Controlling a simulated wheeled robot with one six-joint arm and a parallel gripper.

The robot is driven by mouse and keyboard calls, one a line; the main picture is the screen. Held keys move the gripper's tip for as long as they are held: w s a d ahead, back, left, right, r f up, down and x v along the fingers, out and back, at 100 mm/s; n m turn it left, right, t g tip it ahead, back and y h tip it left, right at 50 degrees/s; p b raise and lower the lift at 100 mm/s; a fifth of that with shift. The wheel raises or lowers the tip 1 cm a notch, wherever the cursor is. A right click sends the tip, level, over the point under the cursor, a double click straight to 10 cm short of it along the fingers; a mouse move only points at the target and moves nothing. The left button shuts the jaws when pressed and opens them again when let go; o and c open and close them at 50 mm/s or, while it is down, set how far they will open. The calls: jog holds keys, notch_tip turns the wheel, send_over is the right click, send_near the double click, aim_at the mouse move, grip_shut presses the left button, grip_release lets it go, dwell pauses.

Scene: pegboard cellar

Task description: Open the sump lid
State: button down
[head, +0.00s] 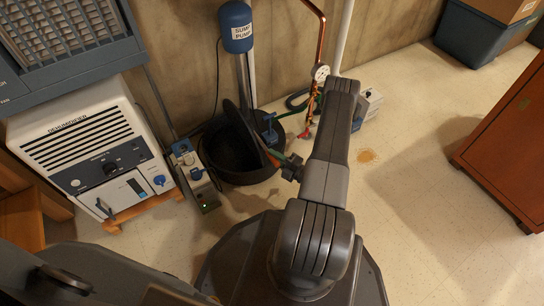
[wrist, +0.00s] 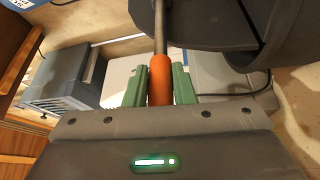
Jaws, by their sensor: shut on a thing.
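The sump basin (head: 217,160) is a black round tub on the floor below the blue sump pump. A dark lid (head: 231,118) shows tilted up over it, its edge raised from the rim. In the wrist view the dark lid (wrist: 205,15) fills the top, with a metal rod (wrist: 160,35) running from it to an orange handle (wrist: 160,78). My gripper (wrist: 159,85) has its green fingers shut on that handle, one on each side. In the head view my gripper (head: 284,162) is at the basin's right side; my arm partly covers it. The lid's far side and hinge are hard to make out.
A white dehumidifier (head: 92,150) and a small grey-blue box (head: 190,165) stand left of the basin. The blue sump pump (head: 236,26), copper pipe and gauge (head: 321,72) are behind. A wooden cabinet (head: 505,140) stands right.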

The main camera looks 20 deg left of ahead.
jog(key=shift+w+d+f+m, duration=0.15)
jog(key=shift+w+f+m, duration=0.05)
jog(key=shift+m, duration=0.1)
dwell(0.4)
jog(key=c, duration=1.2)
grip_release()
jog(key=p+v, duration=0.3)
jog(key=v, duration=1)
jog(key=shift+s+d, duration=0.15)
jog(key=shift+d, duration=0.15)
jog(key=shift+a+f, duration=0.1)
jog(key=shift+f, duration=0.05)
